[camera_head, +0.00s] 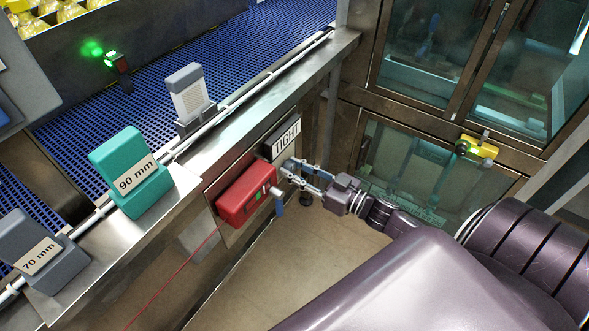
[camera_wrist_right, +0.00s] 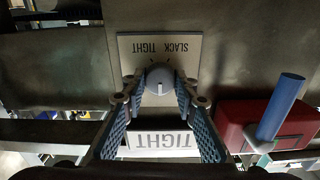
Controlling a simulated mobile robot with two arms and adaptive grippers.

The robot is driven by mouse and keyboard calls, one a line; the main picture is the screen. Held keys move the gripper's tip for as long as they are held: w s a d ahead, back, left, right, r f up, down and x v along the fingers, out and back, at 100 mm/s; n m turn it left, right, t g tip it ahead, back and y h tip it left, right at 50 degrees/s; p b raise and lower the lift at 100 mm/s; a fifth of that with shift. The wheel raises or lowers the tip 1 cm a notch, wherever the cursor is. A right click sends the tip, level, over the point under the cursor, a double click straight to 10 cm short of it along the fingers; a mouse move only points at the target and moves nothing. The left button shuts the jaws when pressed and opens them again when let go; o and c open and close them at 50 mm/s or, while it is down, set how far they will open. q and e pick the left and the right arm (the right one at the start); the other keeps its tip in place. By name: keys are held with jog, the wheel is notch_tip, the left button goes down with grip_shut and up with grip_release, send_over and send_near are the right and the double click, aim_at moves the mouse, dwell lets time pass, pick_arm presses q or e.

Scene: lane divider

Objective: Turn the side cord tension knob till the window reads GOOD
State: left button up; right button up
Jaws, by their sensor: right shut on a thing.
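The tension knob (camera_wrist_right: 159,80) is a round grey knob with a pale mark, on a plate (camera_wrist_right: 185,62) lettered SLACK and TIGHT. My right gripper (camera_wrist_right: 159,92) is shut on it, one finger on each side. In the head view my right gripper (camera_head: 287,168) reaches the panel from the right, and its fingers largely hide the knob. The window (camera_head: 287,138) above the knob reads TIGHT, and the same word shows in the wrist view (camera_wrist_right: 160,142). My left gripper is not in view.
A red box (camera_head: 243,194) with a blue handle (camera_head: 278,204) sits close beside the knob. A red cord (camera_head: 175,275) hangs from it. Above are the conveyor rail, a teal 90 mm block (camera_head: 128,180) and a grey 70 mm block (camera_head: 38,245). Glass doors stand behind.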

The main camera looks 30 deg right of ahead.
jog(key=shift+n, duration=0.3)
jog(key=n, duration=1.1)
jog(key=shift+a+f, duration=0.1)
dwell(0.4)
jog(key=o, duration=1.1)
jog(key=shift+o, duration=0.2)
jog(key=shift+s, duration=0.15)
jog(key=v, duration=1.1)
jog(key=shift+s, duration=0.4)
